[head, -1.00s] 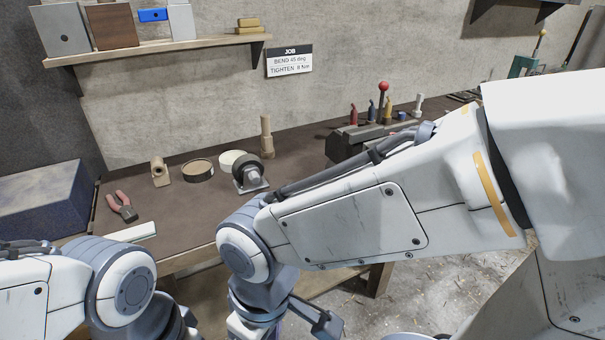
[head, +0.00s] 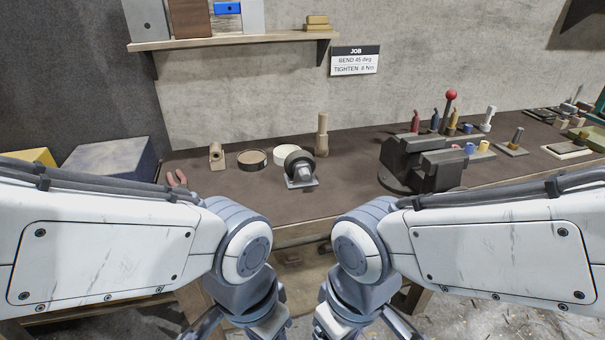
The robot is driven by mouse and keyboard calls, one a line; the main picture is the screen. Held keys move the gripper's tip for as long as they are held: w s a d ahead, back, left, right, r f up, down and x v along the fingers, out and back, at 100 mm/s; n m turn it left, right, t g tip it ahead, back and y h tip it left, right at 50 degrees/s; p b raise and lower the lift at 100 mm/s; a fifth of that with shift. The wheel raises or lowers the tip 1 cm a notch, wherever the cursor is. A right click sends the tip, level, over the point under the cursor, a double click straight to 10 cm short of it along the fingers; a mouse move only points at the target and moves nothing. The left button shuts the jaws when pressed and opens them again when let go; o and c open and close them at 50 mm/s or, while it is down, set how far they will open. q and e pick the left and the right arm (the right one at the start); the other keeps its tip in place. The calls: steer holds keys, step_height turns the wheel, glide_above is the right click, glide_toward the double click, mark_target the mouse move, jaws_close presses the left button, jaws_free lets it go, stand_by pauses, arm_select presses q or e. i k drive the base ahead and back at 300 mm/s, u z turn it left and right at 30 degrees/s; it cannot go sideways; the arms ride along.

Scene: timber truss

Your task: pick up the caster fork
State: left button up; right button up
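The caster fork (head: 302,181) is a grey metal bracket with a flat plate, lying on the workbench (head: 240,190) near the middle of the head view. A black wheel or ring (head: 294,160) sits right behind it; I cannot tell whether they are joined. My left gripper (head: 247,325) and my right gripper (head: 357,325) hang low at the bottom edge, in front of the bench and well apart from the fork. Their fingertips are cut off by the frame, so their opening is hidden.
A dark vise (head: 425,165) stands right of the fork. A wooden peg (head: 322,135), a white disc (head: 285,153), a round tin (head: 252,160) and a wooden block (head: 217,157) stand around and left of it. Pliers (head: 177,179) are partly hidden. The bench front is clear before the fork.

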mark_target(296, 183)
steer(key=u, duration=0.2)
steer(key=i, duration=1.15)
steer(key=u, duration=0.75)
